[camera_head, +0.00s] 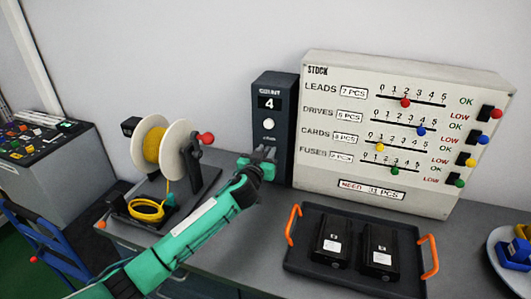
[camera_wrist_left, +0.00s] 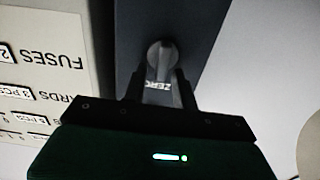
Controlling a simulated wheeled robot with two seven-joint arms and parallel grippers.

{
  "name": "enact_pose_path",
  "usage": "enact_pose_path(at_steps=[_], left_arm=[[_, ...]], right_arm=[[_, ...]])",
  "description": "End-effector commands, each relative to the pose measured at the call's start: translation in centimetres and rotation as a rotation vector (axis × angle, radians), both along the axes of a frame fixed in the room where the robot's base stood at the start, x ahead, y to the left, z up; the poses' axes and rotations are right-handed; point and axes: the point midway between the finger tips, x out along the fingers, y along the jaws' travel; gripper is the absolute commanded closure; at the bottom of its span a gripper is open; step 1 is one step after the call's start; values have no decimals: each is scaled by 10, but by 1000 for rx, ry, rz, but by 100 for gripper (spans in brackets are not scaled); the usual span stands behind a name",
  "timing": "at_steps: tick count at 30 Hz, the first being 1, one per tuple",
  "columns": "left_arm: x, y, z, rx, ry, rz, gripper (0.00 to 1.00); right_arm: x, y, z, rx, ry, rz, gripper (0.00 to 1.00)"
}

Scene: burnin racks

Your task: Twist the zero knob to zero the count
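The dark counter box (camera_head: 286,107) stands against the wall and its display (camera_head: 269,103) reads 4. In the left wrist view the knob (camera_wrist_left: 160,53) appears just beyond the spread fingertips (camera_wrist_left: 158,80), with the zero label between the fingers. The fingers look apart and hold nothing. I cannot tell whether they touch the box. My right gripper is not in view.
A white stock panel (camera_head: 335,80) with coloured sliders stands right of the box. A black tray (camera_head: 357,284) with orange handles and two black packs lies in front. A wire spool (camera_head: 178,145) stands left, near my left arm. A plate with blue parts is at far right.

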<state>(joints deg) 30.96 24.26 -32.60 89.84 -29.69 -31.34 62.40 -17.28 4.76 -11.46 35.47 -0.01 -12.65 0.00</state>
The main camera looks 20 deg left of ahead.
Motion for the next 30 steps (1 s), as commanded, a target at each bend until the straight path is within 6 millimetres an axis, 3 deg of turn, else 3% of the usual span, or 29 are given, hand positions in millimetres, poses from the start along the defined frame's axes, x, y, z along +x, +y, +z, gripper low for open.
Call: enact_pose_path(at_steps=[14,30], left_arm=[[0,-1,-2,62,1,0,95],[-1,-9,-4,507,-14,-1,95]], right_arm=[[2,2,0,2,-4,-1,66],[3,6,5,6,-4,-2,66]])
